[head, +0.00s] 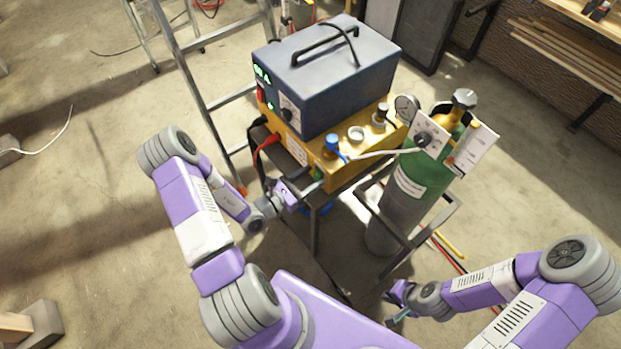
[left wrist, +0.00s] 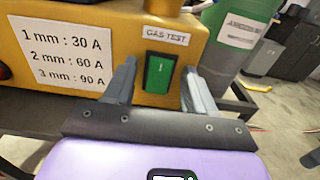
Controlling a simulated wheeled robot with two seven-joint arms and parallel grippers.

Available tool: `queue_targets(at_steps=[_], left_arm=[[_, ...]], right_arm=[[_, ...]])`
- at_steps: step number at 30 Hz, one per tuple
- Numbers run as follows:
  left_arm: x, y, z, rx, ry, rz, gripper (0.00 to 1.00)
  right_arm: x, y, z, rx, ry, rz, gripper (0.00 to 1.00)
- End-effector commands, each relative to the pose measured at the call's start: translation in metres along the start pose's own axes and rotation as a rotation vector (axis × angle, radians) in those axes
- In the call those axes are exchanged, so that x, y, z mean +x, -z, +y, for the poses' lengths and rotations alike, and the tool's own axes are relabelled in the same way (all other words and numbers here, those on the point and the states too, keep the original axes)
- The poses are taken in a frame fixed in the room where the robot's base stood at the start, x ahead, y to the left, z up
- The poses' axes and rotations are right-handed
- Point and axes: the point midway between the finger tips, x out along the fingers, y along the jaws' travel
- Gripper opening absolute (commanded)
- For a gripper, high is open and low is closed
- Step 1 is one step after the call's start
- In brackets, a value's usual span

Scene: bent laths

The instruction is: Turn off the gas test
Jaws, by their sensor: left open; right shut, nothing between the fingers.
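The gas test switch (left wrist: 158,73) is a green rocker in a dark frame on the front of the yellow unit (left wrist: 110,100). A white label reading GAS TEST (left wrist: 167,35) sits just above it. My left gripper (left wrist: 161,72) is open, with one finger on each side of the switch in the left wrist view. I cannot tell whether the fingertips touch the panel. In the head view my left gripper (head: 303,182) is at the low front of the yellow unit (head: 345,165). My right gripper (head: 396,304) is shut and empty, low at the right, away from the cart.
A blue-grey welder (head: 330,80) with a lit green display stands on the yellow unit. A green and grey gas cylinder (head: 405,195) with gauge and valve stands right of it. Cables plug in at the left of the unit. A ladder (head: 200,85) stands behind left.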

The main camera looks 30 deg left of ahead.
Motion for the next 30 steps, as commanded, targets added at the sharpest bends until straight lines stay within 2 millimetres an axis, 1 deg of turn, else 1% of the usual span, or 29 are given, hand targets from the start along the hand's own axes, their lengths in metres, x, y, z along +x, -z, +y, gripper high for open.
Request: queue_targets(at_steps=[3,9,20,23,25,30], left_arm=[[0.004,0.000,0.000,0.000,0.001,0.000,0.55],[0.004,0.000,0.000,-0.001,0.001,0.000,0.55],[0.004,0.000,0.000,-0.001,0.001,0.000,0.00],[0.004,0.001,0.000,-0.001,0.001,-0.009,0.00],[0.003,0.005,0.000,-0.002,0.000,-0.043,0.00],[0.002,0.011,0.000,-0.003,0.000,-0.191,0.00]], right_arm=[[0.000,0.000,0.000,0.000,0.000,0.000,0.00],[0.000,0.000,0.000,0.000,0.000,0.000,0.00],[0.000,0.000,0.000,0.000,0.000,0.000,0.00],[0.002,0.000,0.001,0.000,0.000,0.000,0.00],[0.007,0.000,0.003,0.000,0.000,0.000,0.00],[0.025,0.001,0.009,0.000,0.000,0.000,0.00]])
